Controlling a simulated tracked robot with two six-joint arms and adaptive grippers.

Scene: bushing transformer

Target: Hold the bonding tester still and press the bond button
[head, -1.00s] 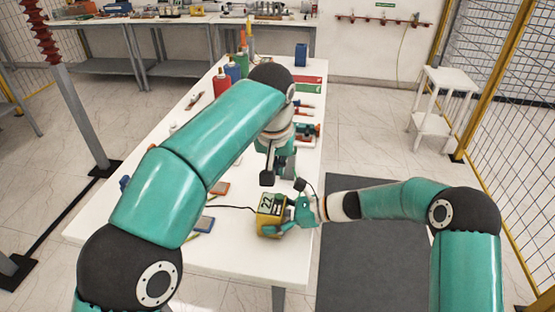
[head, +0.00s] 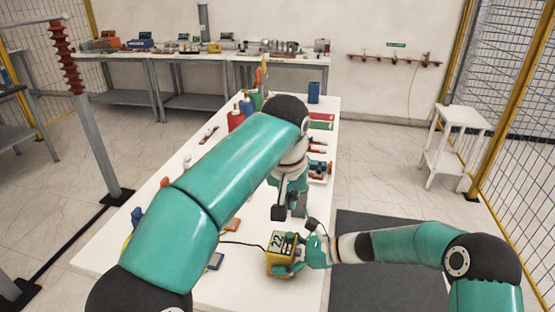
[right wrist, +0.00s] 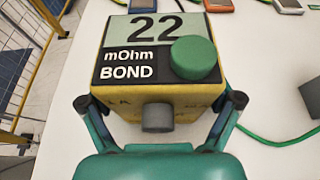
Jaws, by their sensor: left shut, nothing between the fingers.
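The bonding tester (head: 282,262) is a yellow box near the front right edge of the white table. Its face shows "22 mOhm BOND" and a round green bond button (right wrist: 194,58); the tester also fills the middle of the right wrist view (right wrist: 115,98). My right gripper (right wrist: 160,102) has a finger on each side of the tester's near end and is shut on it. My left gripper (head: 297,211) is shut and empty. It points down beyond and above the tester, apart from the button.
The white table (head: 165,225) holds bottles, a blue box (head: 314,92) and tools at its far end. Small coloured meters lie left of the tester. A cable runs left from the tester. A white stool (head: 455,140) stands to the right.

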